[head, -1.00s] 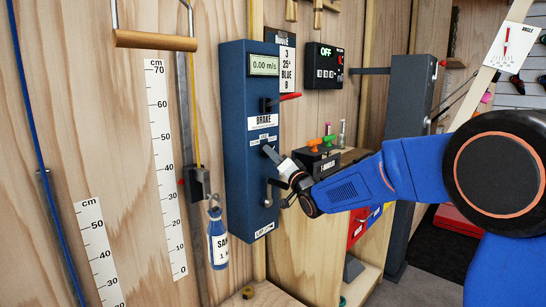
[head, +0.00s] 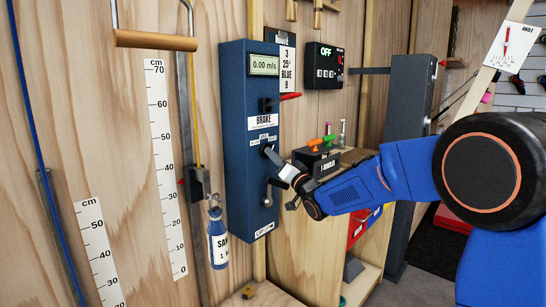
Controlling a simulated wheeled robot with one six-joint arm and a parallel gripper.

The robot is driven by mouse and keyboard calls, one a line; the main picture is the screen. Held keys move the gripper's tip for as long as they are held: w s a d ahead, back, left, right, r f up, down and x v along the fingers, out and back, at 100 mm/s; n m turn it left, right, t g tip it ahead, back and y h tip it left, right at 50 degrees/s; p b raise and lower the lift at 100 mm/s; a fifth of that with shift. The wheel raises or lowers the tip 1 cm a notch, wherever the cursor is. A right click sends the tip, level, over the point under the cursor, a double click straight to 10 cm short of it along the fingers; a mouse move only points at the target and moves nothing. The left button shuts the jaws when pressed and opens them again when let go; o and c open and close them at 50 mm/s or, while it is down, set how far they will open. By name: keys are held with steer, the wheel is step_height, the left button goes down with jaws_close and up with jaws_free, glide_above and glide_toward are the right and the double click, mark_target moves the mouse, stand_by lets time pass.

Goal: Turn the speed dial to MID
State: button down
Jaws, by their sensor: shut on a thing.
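The speed dial (head: 266,150) is a small dark knob on the front of the tall blue box (head: 240,180), below the BRAKE label. A small scale label sits above it, too small to read fully. My gripper (head: 270,153) comes from the right and is shut on the dial. Its fingers cover most of the knob, so which mark it points to cannot be told. The display (head: 264,65) at the top of the box reads 0.00 m/s.
A red-handled brake lever (head: 285,97) sticks out above my gripper, and a crank handle (head: 270,192) sits below it. A blue sand bag (head: 217,238) hangs to the left. A box with orange and green knobs (head: 318,160) stands behind my wrist.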

steer(key=n+y, duration=0.1)
steer(key=n, duration=0.1)
steer(key=n+g+y, duration=0.1)
steer(key=n, duration=0.2)
steer(key=n+g+y, duration=0.1)
steer(key=n, duration=0.2)
steer(key=shift+w+d+f+y, duration=0.1)
steer(key=shift+w+d+y, duration=0.1)
steer(key=shift+w+y, duration=0.1)
steer(key=shift+n+g, duration=0.4)
steer(key=c, duration=1.8)
jaws_free()
steer(key=shift+s+d, duration=0.1)
steer(key=v, duration=1.7)
steer(key=shift+s+d+f, duration=0.1)
steer(key=shift+f, duration=0.1)
